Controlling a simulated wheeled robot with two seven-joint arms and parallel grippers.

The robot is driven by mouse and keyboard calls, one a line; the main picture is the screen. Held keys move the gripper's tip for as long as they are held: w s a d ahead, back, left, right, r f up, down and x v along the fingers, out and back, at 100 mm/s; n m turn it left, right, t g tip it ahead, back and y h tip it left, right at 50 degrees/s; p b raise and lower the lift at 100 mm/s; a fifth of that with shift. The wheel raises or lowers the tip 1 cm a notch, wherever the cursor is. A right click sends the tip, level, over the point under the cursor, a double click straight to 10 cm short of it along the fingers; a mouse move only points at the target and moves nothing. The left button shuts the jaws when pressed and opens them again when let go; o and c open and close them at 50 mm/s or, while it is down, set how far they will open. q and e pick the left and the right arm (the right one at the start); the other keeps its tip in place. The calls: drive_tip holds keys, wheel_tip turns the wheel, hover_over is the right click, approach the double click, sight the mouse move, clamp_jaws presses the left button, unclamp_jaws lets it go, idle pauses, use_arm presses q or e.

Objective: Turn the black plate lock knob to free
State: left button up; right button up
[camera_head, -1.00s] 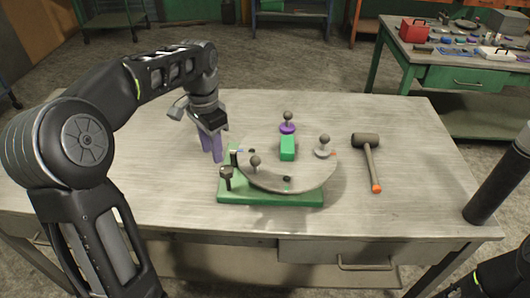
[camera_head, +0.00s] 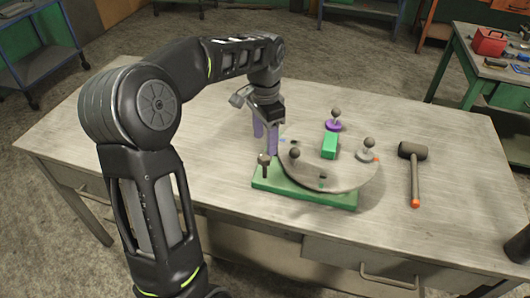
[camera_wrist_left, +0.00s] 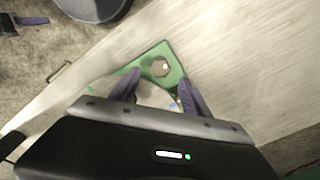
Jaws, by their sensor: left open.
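The black plate lock knob (camera_head: 264,160) stands on a short stem at the left corner of the green base (camera_head: 300,194). In the left wrist view its rounded grey-brown top (camera_wrist_left: 159,67) shows beyond and between the fingertips. A round grey plate (camera_head: 335,178) sits over the base, to the right of the knob. My left gripper (camera_head: 265,146) has purple fingers pointing down, just behind the knob in the head view. The fingers also show in the left wrist view (camera_wrist_left: 160,77), spread apart with nothing held. I cannot tell whether a finger touches the knob. My right gripper is out of view.
The plate carries a green block (camera_head: 329,145), a purple-based knob (camera_head: 334,123), a grey-based knob (camera_head: 368,153) and a dark ball knob (camera_head: 294,155). A mallet (camera_head: 413,165) lies to the right. The table (camera_head: 170,185) is clear at the left.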

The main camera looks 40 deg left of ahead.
sight(265, 156)
use_arm(q)
wheel_tip(265, 156, down, 6)
drive_tip(key=shift+f+p, duration=0.1)
drive_tip(key=shift+p, duration=0.35)
drive_tip(key=shift+c, duration=0.4)
clamp_jaws()
